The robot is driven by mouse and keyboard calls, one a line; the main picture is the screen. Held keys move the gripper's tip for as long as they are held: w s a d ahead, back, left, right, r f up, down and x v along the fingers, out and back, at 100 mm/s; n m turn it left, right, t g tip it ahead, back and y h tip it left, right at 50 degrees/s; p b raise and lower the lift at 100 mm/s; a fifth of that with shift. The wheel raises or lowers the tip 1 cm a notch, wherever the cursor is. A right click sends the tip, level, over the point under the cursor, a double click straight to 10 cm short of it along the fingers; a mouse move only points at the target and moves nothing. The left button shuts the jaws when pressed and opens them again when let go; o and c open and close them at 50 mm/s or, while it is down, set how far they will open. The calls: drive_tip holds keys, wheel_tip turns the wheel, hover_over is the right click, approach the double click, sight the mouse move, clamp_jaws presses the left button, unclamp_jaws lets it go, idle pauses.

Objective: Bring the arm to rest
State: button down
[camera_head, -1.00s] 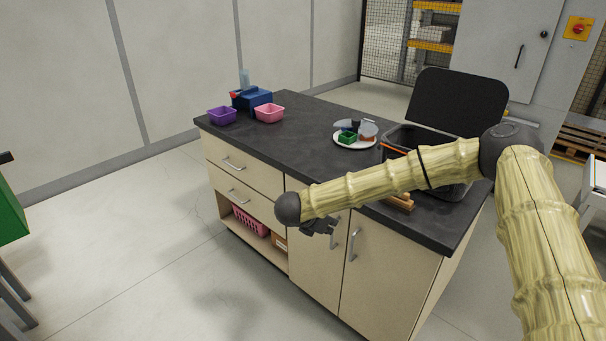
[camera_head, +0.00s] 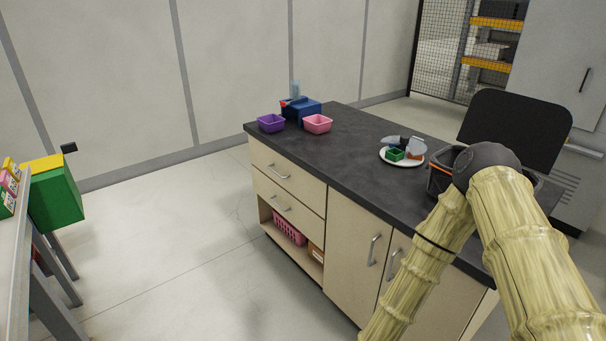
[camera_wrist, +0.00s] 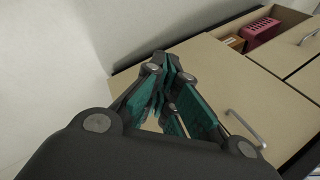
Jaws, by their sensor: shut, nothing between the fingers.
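My gripper (camera_wrist: 165,72) shows in the wrist view, with dark links and teal pads. Its fingers are shut with nothing between them. It is in front of the beige cabinet doors (camera_wrist: 195,70). In the head view my arm's bamboo-like links are at the lower right, bent at a dark joint over the counter's right end. The forearm points down in front of the cabinet, and the gripper is out of the picture there.
The dark counter (camera_head: 345,150) carries a purple bin (camera_head: 271,123), a pink bin (camera_head: 317,124), a blue item (camera_head: 302,109) and a white plate (camera_head: 388,160) with small things. A black basket (camera_head: 440,176) is close to my arm joint. A green box (camera_head: 55,195) stands left. Floor between is clear.

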drive_tip(key=s+d+n+g, duration=0.3)
drive_tip(key=s+d+n, duration=0.2)
drive_tip(key=s+n, duration=0.3)
drive_tip(key=s+d+f+n+g, duration=0.1)
drive_tip(key=s+d+n+g, duration=0.2)
drive_tip(key=s+n, duration=0.5)
drive_tip(key=s+d, duration=0.1)
drive_tip(key=s, duration=0.7)
drive_tip(key=shift+s+d+y, duration=0.15)
drive_tip(key=shift+d+y, duration=0.15)
drive_tip(key=shift+d, duration=0.05)
